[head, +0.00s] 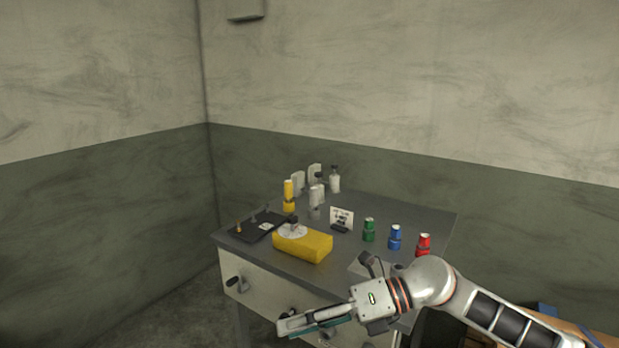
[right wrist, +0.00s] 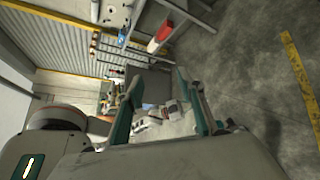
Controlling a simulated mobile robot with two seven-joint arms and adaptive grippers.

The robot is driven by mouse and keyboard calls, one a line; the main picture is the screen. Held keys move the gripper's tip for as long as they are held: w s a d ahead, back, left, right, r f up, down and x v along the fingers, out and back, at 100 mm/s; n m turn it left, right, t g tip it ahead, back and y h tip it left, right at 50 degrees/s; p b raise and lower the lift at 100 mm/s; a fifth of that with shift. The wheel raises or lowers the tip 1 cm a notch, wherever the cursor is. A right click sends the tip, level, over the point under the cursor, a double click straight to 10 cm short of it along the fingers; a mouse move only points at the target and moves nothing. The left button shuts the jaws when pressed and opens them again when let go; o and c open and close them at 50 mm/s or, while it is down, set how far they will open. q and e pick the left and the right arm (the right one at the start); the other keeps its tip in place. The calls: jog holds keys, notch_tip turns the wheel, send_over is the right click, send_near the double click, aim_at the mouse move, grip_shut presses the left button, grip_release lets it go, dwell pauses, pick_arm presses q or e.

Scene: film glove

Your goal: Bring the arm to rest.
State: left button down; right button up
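My right arm (head: 432,283) comes in from the lower right of the head view and reaches left across the front of the table. Its gripper (head: 284,325) is in front of the table's drawer front, below the level of the tabletop. In the right wrist view the two fingers of the right gripper (right wrist: 160,78) stand apart with nothing between them, so it is open and empty. It touches nothing that I can see. My left arm and gripper are not in view.
The grey table (head: 345,265) stands near the room corner. On it are a yellow block (head: 312,247), a green bottle (head: 369,231), a blue bottle (head: 395,238), a red bottle (head: 424,243), a black tray (head: 246,233) and several pale bottles. A drawer handle (head: 234,284) sticks out at left.

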jog(key=d+f+m+t+h, duration=0.2)
jog(key=d+f+m+t, duration=0.45)
jog(key=m, duration=0.85)
jog(key=d+f+m+t+h, duration=0.35)
jog(key=f+m+t, duration=0.45)
jog(key=m+t, duration=0.5)
jog(key=s+d+f+m+g+h, duration=0.3)
jog(key=s+d+f+m+g, duration=0.1)
jog(key=s+f, duration=0.4)
jog(key=s+d+f+m+g+h, duration=0.3)
jog(key=s+d+f+m, duration=0.4)
jog(key=f, duration=0.5)
jog(key=shift+s+d+f+g, duration=0.35)
jog(key=shift+s+d, duration=0.1)
jog(key=shift+d, duration=0.15)
